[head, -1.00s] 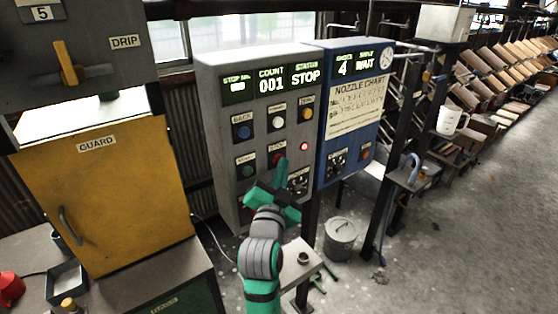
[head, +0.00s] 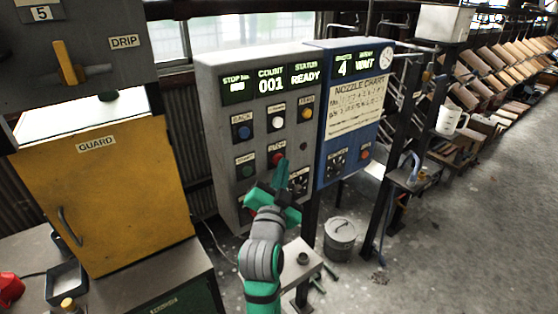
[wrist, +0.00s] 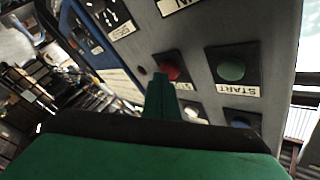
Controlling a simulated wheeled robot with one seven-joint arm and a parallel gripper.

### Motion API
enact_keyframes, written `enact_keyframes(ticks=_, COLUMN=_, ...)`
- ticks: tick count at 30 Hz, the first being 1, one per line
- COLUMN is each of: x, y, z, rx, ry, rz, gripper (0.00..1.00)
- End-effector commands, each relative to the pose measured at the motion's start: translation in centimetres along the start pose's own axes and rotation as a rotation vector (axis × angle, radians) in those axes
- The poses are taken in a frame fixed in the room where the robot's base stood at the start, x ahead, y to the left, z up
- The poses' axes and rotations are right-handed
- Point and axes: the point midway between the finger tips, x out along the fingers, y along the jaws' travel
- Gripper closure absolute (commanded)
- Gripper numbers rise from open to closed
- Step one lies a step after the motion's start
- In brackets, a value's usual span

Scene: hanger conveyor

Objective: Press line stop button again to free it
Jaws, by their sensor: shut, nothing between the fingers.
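The red stop button (head: 277,158) sits on the lower part of the grey control panel (head: 226,128), right of the green start button (head: 246,171). The panel's display (head: 306,76) reads READY under STATUS and 001 under COUNT. My gripper (head: 282,170) is shut and empty, its tips just below and in front of the red button. In the wrist view the red button (wrist: 171,72) shows just beyond the fingertips (wrist: 160,78), with the green button (wrist: 231,70) to its right. I cannot tell whether the tips touch the red button.
A blue panel (head: 350,110) with a nozzle chart adjoins on the right. A yellow guard door (head: 130,200) stands on the left. A metal bucket (head: 341,238) is on the floor below, and open floor (head: 480,240) lies to the right.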

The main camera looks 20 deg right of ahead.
Motion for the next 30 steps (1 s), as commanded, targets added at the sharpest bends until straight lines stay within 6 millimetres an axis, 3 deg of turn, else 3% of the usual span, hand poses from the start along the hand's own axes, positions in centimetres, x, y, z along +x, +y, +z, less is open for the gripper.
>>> enact_keyframes(ticks=21, x=-3.7, y=2.8, z=-2.8, rx=0.0, ry=0.002, rz=0.001, gripper=1.0)
enact_keyframes(ticks=30, x=-4.2, y=3.0, z=-3.0, rx=0.0, ry=0.0, rz=-0.001, gripper=1.0)
